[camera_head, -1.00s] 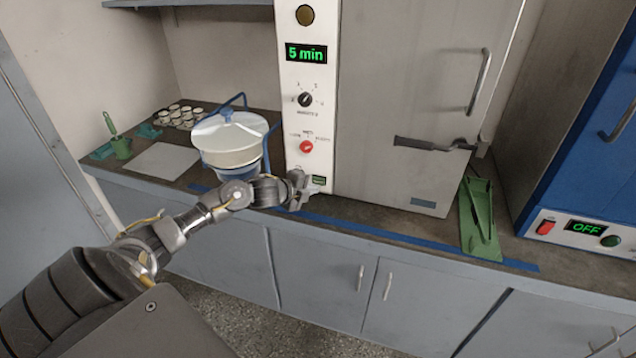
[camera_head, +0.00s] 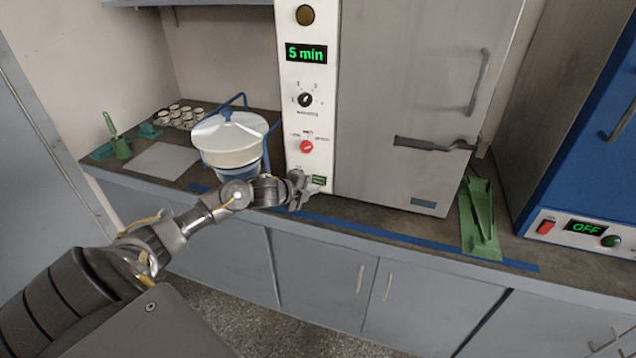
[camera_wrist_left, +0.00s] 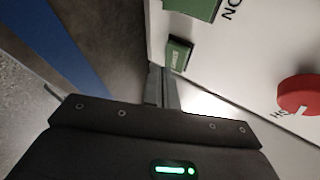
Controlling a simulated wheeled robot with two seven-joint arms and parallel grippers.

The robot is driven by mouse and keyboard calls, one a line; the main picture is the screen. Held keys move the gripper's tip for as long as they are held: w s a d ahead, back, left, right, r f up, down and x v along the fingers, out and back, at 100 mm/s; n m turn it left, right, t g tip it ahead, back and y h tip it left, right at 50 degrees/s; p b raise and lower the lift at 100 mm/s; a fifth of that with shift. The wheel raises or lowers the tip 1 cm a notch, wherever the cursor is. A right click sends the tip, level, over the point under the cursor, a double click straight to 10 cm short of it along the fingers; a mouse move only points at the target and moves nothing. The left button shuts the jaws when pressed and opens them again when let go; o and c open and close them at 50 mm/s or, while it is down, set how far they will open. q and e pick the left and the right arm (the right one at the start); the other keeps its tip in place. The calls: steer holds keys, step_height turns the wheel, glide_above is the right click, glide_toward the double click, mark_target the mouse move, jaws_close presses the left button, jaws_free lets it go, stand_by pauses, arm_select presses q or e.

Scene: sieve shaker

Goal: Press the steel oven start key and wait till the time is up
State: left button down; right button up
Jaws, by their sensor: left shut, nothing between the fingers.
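The steel oven (camera_head: 400,95) stands on the counter with its door shut. Its white control panel (camera_head: 312,125) has a display (camera_head: 306,53) reading "5 min" in green, a black knob (camera_head: 305,100) and a red knob (camera_head: 306,147). A small green key (camera_head: 319,181) sits low on the panel; it also shows in the left wrist view (camera_wrist_left: 179,54). My left gripper (camera_head: 304,186) is shut and empty at the foot of the panel, its fingertips close to the green key. I cannot tell whether they touch it. My right gripper is not in view.
A white pan on a blue frame (camera_head: 230,140) stands just left of the panel. Small cups (camera_head: 180,115) and a green brush holder (camera_head: 121,148) are further left. A green stand (camera_head: 480,220) and a blue oven (camera_head: 585,130) reading "OFF" are at right.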

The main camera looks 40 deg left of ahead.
arm_select(q)
steer(key=shift+w+a, duration=0.1)
steer(key=shift+w, duration=0.3)
steer(key=shift+w+a, duration=0.2)
steer(key=shift+w, duration=0.25)
stand_by(0.8)
steer(key=shift+s, duration=0.1)
steer(key=shift+s+d, duration=0.3)
steer(key=shift+s, duration=0.45)
